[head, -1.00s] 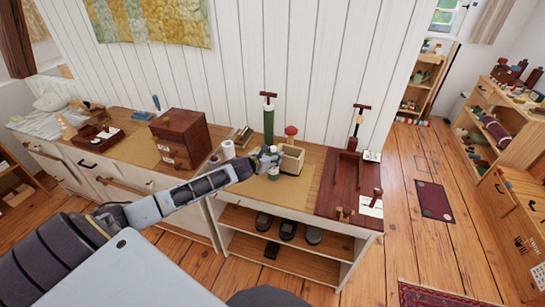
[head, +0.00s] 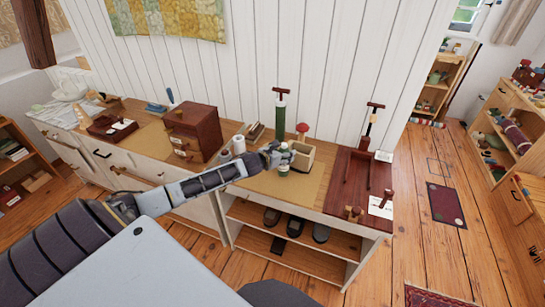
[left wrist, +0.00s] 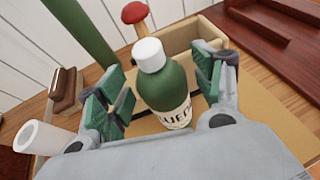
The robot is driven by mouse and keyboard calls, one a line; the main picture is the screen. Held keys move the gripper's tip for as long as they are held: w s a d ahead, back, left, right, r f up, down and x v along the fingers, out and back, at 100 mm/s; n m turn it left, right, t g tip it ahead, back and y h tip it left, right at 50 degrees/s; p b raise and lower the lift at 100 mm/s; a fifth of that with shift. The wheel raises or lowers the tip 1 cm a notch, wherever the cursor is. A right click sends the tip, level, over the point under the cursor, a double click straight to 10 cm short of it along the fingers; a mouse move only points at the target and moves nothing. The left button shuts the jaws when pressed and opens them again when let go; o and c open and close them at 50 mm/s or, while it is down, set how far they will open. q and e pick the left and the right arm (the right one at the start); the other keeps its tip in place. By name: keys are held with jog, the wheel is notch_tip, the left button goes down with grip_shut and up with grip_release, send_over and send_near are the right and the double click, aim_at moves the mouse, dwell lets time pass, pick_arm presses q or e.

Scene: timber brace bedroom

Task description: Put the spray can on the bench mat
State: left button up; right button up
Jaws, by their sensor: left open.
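A green can with a white cap and a lettered label, which I take to be the spray can (left wrist: 165,88), stands upright between the fingers of my left gripper in the left wrist view. It shows small in the head view (head: 283,170). My left gripper (head: 277,158) is open around it, with a finger on each side and gaps visible (left wrist: 162,90). A tan bench mat (head: 305,190) lies on the bench top below the gripper; the can's base is hidden, so I cannot tell what it rests on. My right gripper is not in view.
A light wooden box (left wrist: 185,45) stands just behind the can, with a red-topped tool (head: 302,130) by it. A tall green pump (head: 280,112) stands at the wall. A white cylinder (head: 239,145) is left. A dark red board (head: 350,195) lies right.

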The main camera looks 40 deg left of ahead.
pick_arm(q)
jog(key=v, duration=1.1)
jog(key=shift+s+r, duration=0.2)
jog(key=shift+s, duration=0.15)
dwell(0.7)
dwell(0.5)
